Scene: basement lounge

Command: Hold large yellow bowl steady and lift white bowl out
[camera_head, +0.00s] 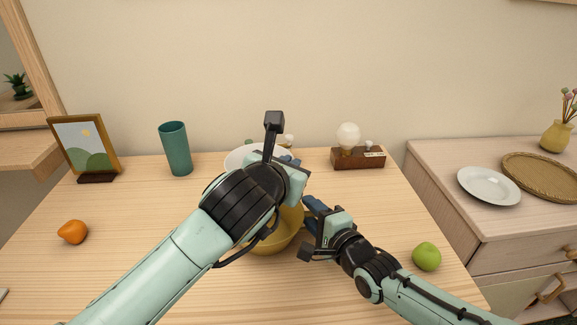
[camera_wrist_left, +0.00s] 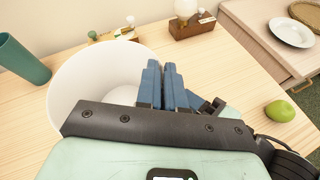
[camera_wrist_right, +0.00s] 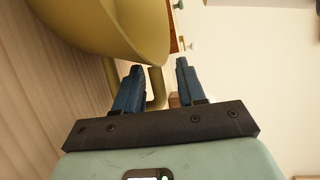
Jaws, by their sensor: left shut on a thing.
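The yellow bowl (camera_head: 283,238) stands on the table, partly hidden behind my left arm. The white bowl (camera_head: 238,155) shows above and behind that arm, and fills much of the left wrist view (camera_wrist_left: 75,82). My left gripper (camera_wrist_left: 163,68) is shut on the white bowl's right rim. How far the white bowl sits above or inside the yellow one is hidden. My right gripper (camera_head: 309,207) is beside the yellow bowl's right side.
A teal cup (camera_head: 175,148) and a picture frame (camera_head: 88,148) stand at the back left. A wooden block with a round bulb (camera_head: 358,158) is at the back right. An orange fruit (camera_head: 73,231) lies left, a green apple (camera_head: 427,256) right, near my right arm.

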